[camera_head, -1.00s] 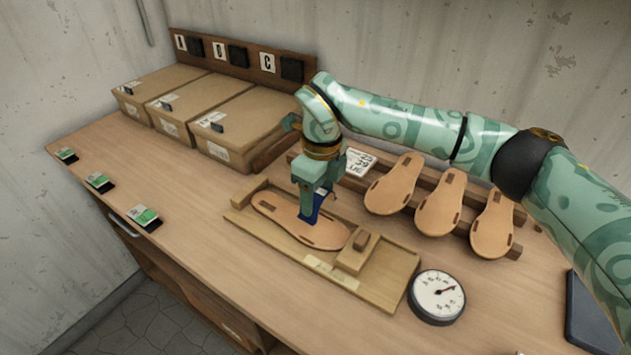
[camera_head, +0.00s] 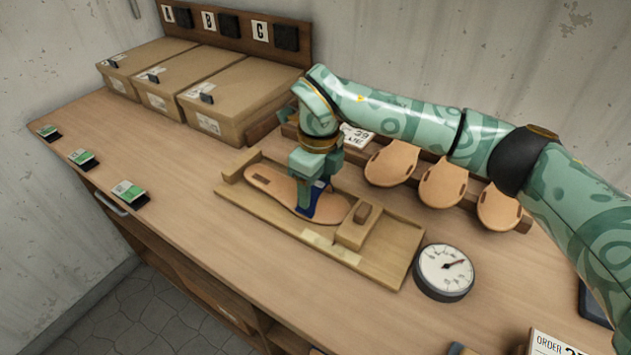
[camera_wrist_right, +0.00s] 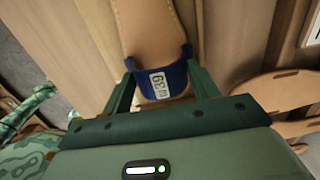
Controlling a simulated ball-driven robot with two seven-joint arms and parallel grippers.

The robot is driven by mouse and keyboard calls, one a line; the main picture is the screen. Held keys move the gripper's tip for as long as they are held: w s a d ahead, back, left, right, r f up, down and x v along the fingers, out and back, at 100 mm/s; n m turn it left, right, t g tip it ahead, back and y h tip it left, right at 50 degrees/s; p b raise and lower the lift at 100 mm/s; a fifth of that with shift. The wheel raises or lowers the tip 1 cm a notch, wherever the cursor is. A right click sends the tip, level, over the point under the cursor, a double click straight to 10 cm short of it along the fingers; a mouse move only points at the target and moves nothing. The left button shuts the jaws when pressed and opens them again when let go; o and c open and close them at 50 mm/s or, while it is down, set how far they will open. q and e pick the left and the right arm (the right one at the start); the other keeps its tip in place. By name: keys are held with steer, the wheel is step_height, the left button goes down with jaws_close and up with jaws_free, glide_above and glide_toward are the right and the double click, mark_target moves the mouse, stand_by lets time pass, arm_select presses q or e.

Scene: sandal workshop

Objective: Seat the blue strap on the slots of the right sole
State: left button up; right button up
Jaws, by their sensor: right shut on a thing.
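The tan sole (camera_head: 268,183) lies flat in a wooden jig (camera_head: 400,262) on the bench; it also shows in the right wrist view (camera_wrist_right: 148,28). My right gripper (camera_head: 314,199) is low over the middle of this sole. In the right wrist view, its two fingers (camera_wrist_right: 160,68) are shut on the sides of the blue strap (camera_wrist_right: 176,73), which carries a white "39" label (camera_wrist_right: 158,83). The strap (camera_head: 319,198) arches across the sole. Its lower ends and the slots beneath are hidden, so I cannot tell whether they are seated. My left gripper is not in view.
Several more soles (camera_head: 441,184) lean on a wooden rack (camera_head: 470,195) behind the jig. A round dial gauge (camera_head: 444,271) stands right of the jig. Cardboard boxes (camera_head: 232,98) stand at the back left.

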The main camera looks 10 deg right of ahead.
steer(key=shift+f, duration=0.35)
stand_by(0.3)
steer(key=o, duration=0.9)
steer(key=shift+o, duration=0.2)
steer(key=shift+r, duration=0.15)
step_height(320, 180, up, 16)
steer(key=p, duration=0.3)
steer(key=shift+s+d, duration=0.25)
steer(key=shift+s, duration=0.1)
